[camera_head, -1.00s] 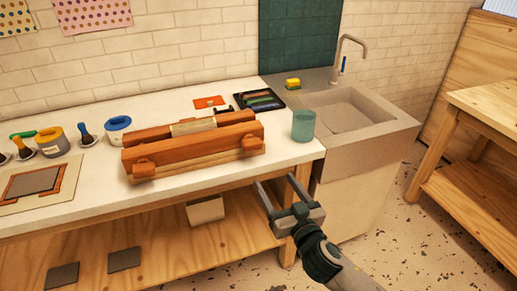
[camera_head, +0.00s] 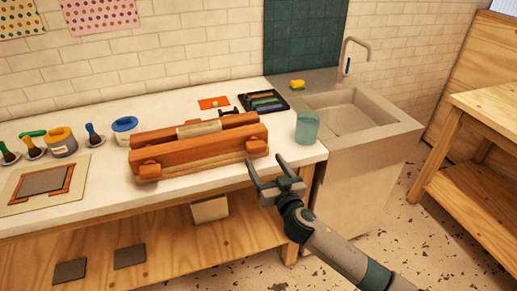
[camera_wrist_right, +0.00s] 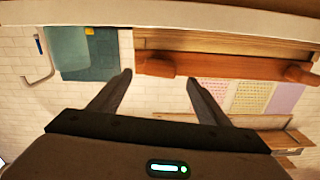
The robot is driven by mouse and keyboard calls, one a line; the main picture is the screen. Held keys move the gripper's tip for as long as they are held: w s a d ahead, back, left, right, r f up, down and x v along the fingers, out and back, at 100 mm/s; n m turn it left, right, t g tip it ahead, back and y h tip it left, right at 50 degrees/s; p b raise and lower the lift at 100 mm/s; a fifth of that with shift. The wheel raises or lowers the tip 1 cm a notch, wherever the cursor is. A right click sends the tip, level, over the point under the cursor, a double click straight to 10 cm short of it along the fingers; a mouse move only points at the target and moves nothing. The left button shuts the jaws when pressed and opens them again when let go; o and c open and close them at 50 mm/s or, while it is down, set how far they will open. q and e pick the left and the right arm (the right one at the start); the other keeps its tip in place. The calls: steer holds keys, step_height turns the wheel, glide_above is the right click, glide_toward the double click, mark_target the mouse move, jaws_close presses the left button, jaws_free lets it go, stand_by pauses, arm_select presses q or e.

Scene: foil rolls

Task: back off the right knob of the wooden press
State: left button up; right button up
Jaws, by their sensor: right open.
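The reddish-brown wooden press (camera_head: 198,150) lies on the white worktop. Its right knob (camera_head: 257,146) is at the right end of the front beam, and its left knob (camera_head: 149,170) is at the other end. My right gripper (camera_head: 267,163) is open and empty, just in front of and below the right knob. In the right wrist view, which is upside down, the right knob (camera_wrist_right: 160,66) appears beyond and between the two fingertips (camera_wrist_right: 158,77), apart from them. The left knob (camera_wrist_right: 299,73) is at the right edge there. My left gripper is out of view.
A teal cup (camera_head: 307,127) stands just right of the press, near the sink (camera_head: 350,115). A black tray (camera_head: 263,101) lies behind it. Several ink pots and brushes stand to the left, with a grey pad on a board (camera_head: 45,181). The worktop's front edge is below the gripper.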

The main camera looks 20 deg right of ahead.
mark_target(258, 151)
steer(key=w, duration=0.3)
steer(key=w+p, duration=0.1)
steer(key=w, duration=0.2)
steer(key=shift+w+a, duration=0.2)
steer(key=shift+w, duration=0.05)
steer(key=c, duration=1.1)
